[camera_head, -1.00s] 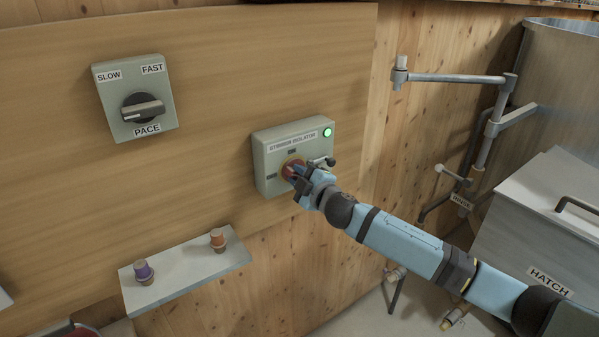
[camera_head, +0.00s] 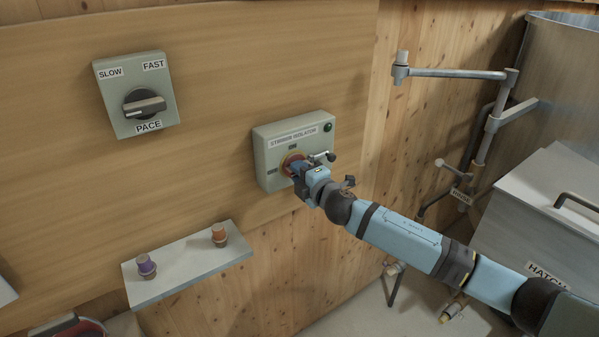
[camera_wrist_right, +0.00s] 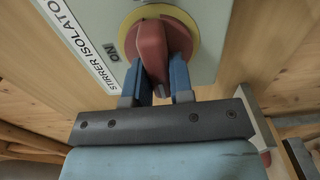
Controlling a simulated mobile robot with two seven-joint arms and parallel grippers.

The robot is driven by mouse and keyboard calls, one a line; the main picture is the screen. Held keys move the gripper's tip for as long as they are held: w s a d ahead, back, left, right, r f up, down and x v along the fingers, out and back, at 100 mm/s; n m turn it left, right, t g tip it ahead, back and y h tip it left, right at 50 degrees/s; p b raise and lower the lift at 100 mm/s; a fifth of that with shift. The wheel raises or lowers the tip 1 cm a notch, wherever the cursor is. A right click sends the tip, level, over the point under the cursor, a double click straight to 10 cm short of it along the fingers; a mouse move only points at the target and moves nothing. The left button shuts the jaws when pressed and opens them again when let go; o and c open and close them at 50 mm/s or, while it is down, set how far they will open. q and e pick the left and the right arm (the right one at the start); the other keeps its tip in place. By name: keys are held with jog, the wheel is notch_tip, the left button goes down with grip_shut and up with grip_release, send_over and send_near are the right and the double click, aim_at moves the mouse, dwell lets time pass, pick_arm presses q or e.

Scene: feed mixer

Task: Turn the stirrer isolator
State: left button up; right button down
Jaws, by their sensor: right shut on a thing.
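The stirrer isolator is a grey-green box (camera_head: 318,144) on the wooden wall panel, with a yellow ring and a red handle (camera_wrist_right: 152,45). My right gripper (camera_head: 296,171) is shut on the handle, its blue fingers (camera_wrist_right: 158,76) on either side of it in the wrist view. The handle runs up and down in that view, with the ON label (camera_wrist_right: 112,52) beside the ring on the left, not in line with it. The lamp (camera_head: 327,127) on the box is dark green and unlit. The gripper hides most of the handle in the head view. My left gripper is not in view.
A PACE switch (camera_head: 128,120) is higher up to the left. A small shelf (camera_head: 190,270) below holds a purple-topped (camera_head: 146,266) and an orange-topped stopper (camera_head: 219,236). A hinged pipe arm (camera_head: 455,74) and a metal hatch box (camera_head: 535,195) stand to the right.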

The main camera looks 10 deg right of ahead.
dwell(0.3)
jog(key=c, duration=1)
grip_release()
jog(key=b+v, duration=0.3)
jog(key=v, duration=1)
jog(key=shift+s+d, duration=0.2)
jog(key=shift+s, duration=0.15)
